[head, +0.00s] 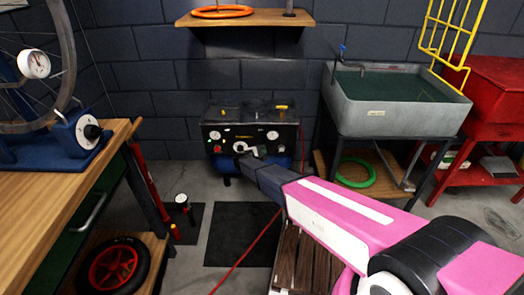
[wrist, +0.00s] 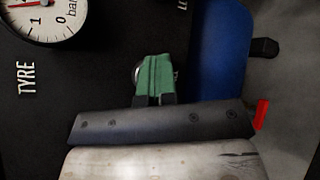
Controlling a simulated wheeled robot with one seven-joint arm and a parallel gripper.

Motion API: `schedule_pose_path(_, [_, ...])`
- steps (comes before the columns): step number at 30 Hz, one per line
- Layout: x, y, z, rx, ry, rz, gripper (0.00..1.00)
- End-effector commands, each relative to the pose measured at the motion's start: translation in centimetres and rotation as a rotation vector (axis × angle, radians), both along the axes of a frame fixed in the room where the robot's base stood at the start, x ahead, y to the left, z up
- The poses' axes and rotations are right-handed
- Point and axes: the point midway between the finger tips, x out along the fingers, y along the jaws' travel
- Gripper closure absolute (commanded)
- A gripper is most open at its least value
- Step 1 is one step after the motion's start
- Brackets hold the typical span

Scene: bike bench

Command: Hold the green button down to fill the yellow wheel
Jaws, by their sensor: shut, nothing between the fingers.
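The dark compressor panel (head: 240,129) stands low against the back wall in the head view. My gripper (head: 243,160) reaches to the panel's front from the right. In the wrist view, my gripper (wrist: 153,78) is shut, its fingers side by side and looking green, close over the panel. A silvery round rim (wrist: 137,72) peeks out behind the fingertips, probably the button's; the button face is hidden. I cannot tell whether the fingertips touch it or press it in. A gauge marked TYRE (wrist: 50,18) sits beside it. I see no clearly yellow wheel.
A wooden bench (head: 60,185) with a wheel stand is at left, a red-rimmed tyre (head: 112,265) on its lower shelf. A grey sink (head: 395,105) and red cabinet (head: 495,95) are at right. A red hose (head: 245,255) crosses the floor near a dark mat (head: 238,232).

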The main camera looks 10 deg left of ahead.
Motion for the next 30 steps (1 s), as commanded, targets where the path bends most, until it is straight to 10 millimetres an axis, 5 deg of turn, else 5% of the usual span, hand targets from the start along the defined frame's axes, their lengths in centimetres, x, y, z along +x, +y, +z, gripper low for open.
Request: schedule_pose_path(30, [-1.5, 0.4, 0.1, 0.0, 0.0, 0.0, 1.0])
